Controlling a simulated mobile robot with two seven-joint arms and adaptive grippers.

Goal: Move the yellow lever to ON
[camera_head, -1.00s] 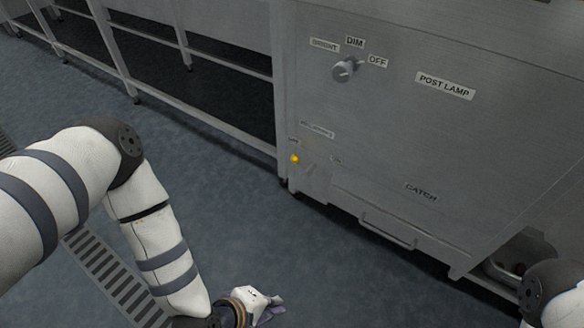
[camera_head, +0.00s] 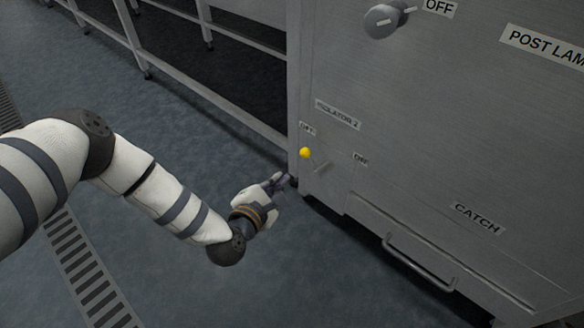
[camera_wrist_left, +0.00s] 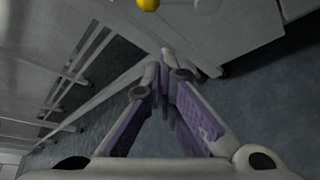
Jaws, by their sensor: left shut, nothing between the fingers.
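The yellow lever (camera_head: 306,153) is a small yellow ball on a thin stem at the lower left of the steel cabinet front. Its ball sits beside the left label, which seems to read OFF (camera_head: 307,129); the ON label (camera_head: 360,159) is to its right. In the left wrist view the yellow ball (camera_wrist_left: 148,4) is at the top edge, partly cut off. My left gripper (camera_head: 284,178) is just left of and below the lever, apart from it. In the left wrist view its purple-padded fingers (camera_wrist_left: 164,72) meet at the tips with nothing between them. My right gripper is not in view.
The steel cabinet (camera_head: 420,110) carries an ISOLATOR 2 label (camera_head: 338,114) above the lever, a round knob (camera_head: 384,20) higher up and a CATCH handle (camera_head: 420,264) at the lower right. A steel rack (camera_head: 215,85) stands at the left. The floor below the gripper is clear.

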